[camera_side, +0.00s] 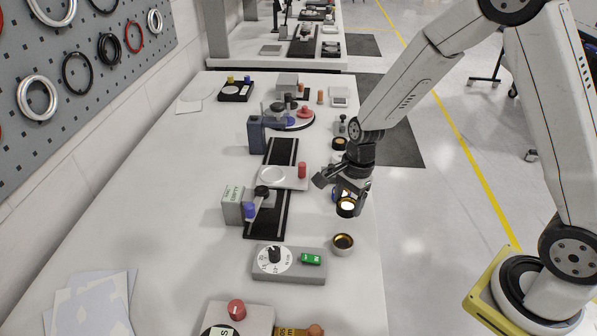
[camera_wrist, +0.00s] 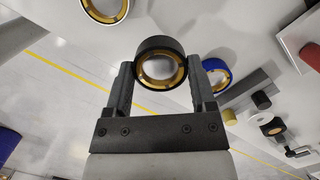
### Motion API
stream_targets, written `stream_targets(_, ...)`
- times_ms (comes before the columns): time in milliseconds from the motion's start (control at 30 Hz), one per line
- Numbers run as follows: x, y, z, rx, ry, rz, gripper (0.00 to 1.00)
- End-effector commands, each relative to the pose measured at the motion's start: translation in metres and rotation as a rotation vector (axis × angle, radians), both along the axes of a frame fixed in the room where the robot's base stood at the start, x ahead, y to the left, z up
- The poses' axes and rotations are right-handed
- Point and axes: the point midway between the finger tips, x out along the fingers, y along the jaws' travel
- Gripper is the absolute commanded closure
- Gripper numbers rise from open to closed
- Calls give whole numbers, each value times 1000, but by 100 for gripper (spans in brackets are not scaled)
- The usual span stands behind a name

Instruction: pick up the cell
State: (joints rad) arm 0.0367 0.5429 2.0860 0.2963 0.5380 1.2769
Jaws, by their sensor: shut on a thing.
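The cell (camera_wrist: 158,47) is a short black cylinder with a gold inner ring and a pale, shiny centre. In the wrist view it sits between the two fingers of my gripper (camera_wrist: 159,72), which are shut on its sides near the tips. In the side view my gripper (camera_side: 349,190) points down at the right side of the table, with the cell (camera_side: 346,208) at its lower end. The cell appears raised off the table, but its exact height is hard to tell.
A white round holder with a gold ring (camera_side: 343,243) stands just in front of the cell. A blue gold-lined ring (camera_wrist: 216,76) lies behind my right finger. A grey dial box (camera_side: 289,264) and a dark rail (camera_side: 266,215) with a carriage stand to the left.

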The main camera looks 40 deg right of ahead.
Motion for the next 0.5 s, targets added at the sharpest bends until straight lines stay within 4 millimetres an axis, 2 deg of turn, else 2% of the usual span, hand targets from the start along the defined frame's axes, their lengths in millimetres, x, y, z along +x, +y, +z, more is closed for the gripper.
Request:
stream_targets(367,-36,-1,45,0,-5,-1,90)
stream_targets(500,-56,-2,55,0,-2,-1,90)
